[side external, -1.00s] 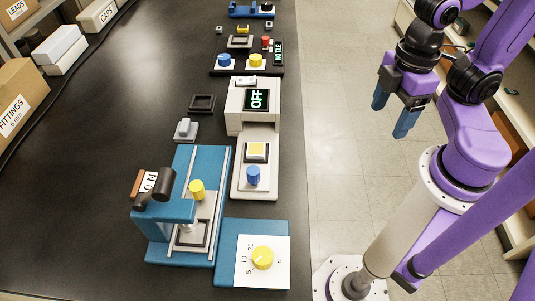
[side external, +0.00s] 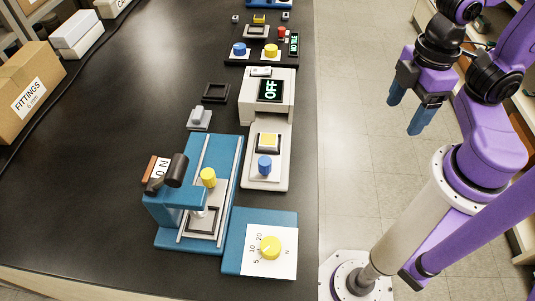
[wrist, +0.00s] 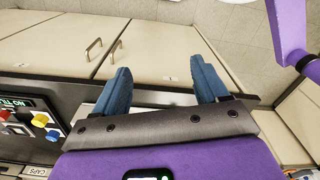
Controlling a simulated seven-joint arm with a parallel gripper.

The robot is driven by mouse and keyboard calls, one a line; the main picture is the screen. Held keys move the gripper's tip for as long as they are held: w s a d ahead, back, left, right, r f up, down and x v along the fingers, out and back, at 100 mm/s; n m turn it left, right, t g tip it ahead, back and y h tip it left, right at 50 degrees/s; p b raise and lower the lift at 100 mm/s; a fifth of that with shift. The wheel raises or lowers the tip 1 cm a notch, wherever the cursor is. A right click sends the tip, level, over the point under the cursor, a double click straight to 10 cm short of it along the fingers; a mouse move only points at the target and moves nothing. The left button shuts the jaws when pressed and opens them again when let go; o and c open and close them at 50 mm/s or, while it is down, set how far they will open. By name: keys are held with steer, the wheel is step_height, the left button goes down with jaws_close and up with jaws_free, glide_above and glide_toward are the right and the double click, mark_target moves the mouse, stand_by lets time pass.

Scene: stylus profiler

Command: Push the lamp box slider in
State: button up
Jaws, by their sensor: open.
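No part is labelled as the lamp box. A pale box (side external: 255,86) with a green "OFF" display stands on the bench in the side view, with a small white piece (side external: 261,72) on top; I cannot tell whether this piece is the slider. A separate small grey block with a raised light top (side external: 199,118) sits to its left. My gripper (side external: 404,116) is open and empty, off the bench's right edge, above the floor and well apart from these parts. Its two blue fingers also show spread in the wrist view (wrist: 160,68).
A blue press-like stand (side external: 226,160) with a dark-ended arm and a dial plate (side external: 286,262) with a yellow knob are at the bench front. Boxes (side external: 25,95) line the left. Bare bench lies left of the stand.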

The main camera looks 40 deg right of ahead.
steer(key=c, duration=0.4)
step_height(320, 180, up, 9)
steer(key=n, duration=0.5)
glide_above(265, 160)
step_height(265, 160, down, 17)
steer(key=shift+f, duration=0.1)
jaws_close()
